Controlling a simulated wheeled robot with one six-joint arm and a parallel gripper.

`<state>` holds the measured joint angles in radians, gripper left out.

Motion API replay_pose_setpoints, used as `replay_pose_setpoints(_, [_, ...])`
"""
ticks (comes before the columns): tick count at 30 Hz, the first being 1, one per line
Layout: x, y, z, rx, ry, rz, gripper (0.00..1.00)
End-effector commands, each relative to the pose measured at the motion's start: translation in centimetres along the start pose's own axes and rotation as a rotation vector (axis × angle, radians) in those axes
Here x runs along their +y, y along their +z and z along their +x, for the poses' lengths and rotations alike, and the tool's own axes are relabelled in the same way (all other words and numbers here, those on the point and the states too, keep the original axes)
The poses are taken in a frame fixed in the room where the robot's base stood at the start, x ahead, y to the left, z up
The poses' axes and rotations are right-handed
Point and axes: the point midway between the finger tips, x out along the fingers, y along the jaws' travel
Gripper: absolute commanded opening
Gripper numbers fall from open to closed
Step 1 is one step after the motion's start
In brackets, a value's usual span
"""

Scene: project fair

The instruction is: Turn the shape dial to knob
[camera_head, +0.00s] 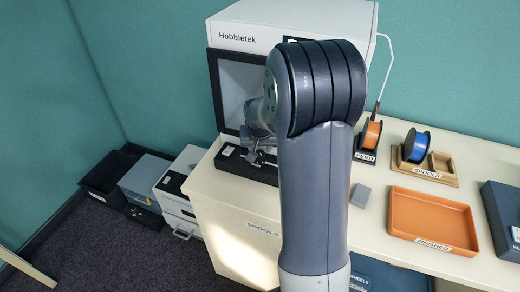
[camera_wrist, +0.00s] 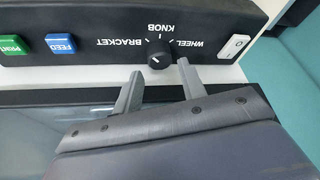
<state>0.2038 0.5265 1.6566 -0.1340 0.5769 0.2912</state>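The shape dial (camera_wrist: 159,54) is a round black knob on a black control panel (camera_wrist: 100,22), seen upside down in the wrist view. The labels WHEEL, KNOB and BRACKET fan around it, with KNOB straight above it in the picture. A small pale mark shows on the lower left of the dial's face; I cannot tell surely which label it selects. My gripper (camera_wrist: 160,70) is open, its two grey fingertips apart on either side below the dial, not closed on it. In the head view my arm hides the dial; part of the panel (camera_head: 232,158) shows.
A green PRINT button (camera_wrist: 13,45), a blue FEED button (camera_wrist: 61,44) and a white switch (camera_wrist: 235,46) flank the dial. The Hobbletek printer (camera_head: 240,38) stands behind. An orange FINISHED tray (camera_head: 400,208) and spools (camera_head: 416,146) sit on the table to the right.

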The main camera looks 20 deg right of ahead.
Motion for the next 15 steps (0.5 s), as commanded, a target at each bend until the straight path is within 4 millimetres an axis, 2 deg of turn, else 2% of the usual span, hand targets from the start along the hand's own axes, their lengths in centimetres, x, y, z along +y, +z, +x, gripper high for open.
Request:
replay_pose_setpoints(6, [0.0,0.0,2.6,-0.002,0.000,-0.001,0.39])
replay_pose_setpoints(15, [0.0,0.0,3.6,0.001,0.000,-0.001,0.39])
